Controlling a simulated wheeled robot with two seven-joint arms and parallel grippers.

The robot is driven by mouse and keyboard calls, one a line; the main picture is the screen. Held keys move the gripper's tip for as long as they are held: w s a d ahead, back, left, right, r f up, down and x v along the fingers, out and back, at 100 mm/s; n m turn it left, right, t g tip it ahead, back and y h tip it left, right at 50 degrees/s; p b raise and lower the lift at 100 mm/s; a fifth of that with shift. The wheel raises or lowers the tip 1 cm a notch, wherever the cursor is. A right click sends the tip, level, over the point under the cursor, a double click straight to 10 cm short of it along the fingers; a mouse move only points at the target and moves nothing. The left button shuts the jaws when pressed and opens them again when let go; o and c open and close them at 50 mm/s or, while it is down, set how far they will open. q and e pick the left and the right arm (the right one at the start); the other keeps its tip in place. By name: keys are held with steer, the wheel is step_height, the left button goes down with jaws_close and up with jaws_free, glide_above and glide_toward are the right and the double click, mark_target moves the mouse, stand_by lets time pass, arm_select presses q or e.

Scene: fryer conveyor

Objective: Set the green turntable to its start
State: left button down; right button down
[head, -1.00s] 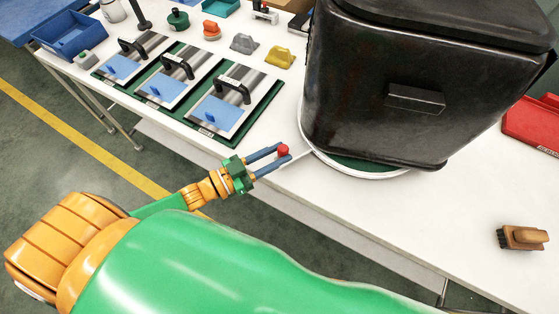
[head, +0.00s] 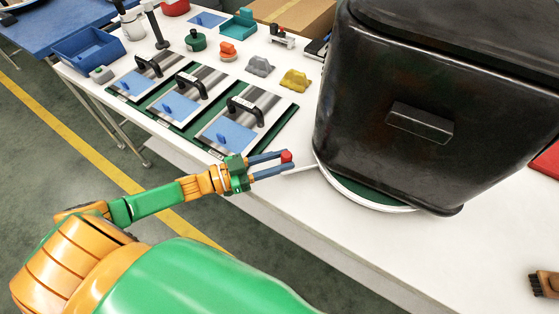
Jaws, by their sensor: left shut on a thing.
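The green turntable (head: 372,194) with a white rim lies on the white table, mostly hidden beneath a large black bin (head: 365,130). A thin white rod (head: 304,168) sticks out from the turntable's left side toward my gripper. A red knob (head: 286,156) shows at the rod's outer end. My left gripper (head: 277,162) has its two blue-grey fingers around the red knob, shut on it, near the table's front edge. How the knob joins the rod is hidden by the fingers. My right gripper is not in view.
Several metal plates with black handles and blue pads (head: 226,136) lie in a green tray left of the bin. Grey (head: 259,67) and yellow (head: 294,81) pieces stand behind them. A wooden brush (head: 546,284) lies at the lower right. The table front is clear.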

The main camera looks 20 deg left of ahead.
arm_select(q)
steer(key=shift+f, duration=0.1)
steer(key=c, duration=0.6)
jaws_free()
steer(key=v, duration=0.7)
steer(key=shift+s+a+b, duration=0.1)
steer(key=shift+b, duration=0.25)
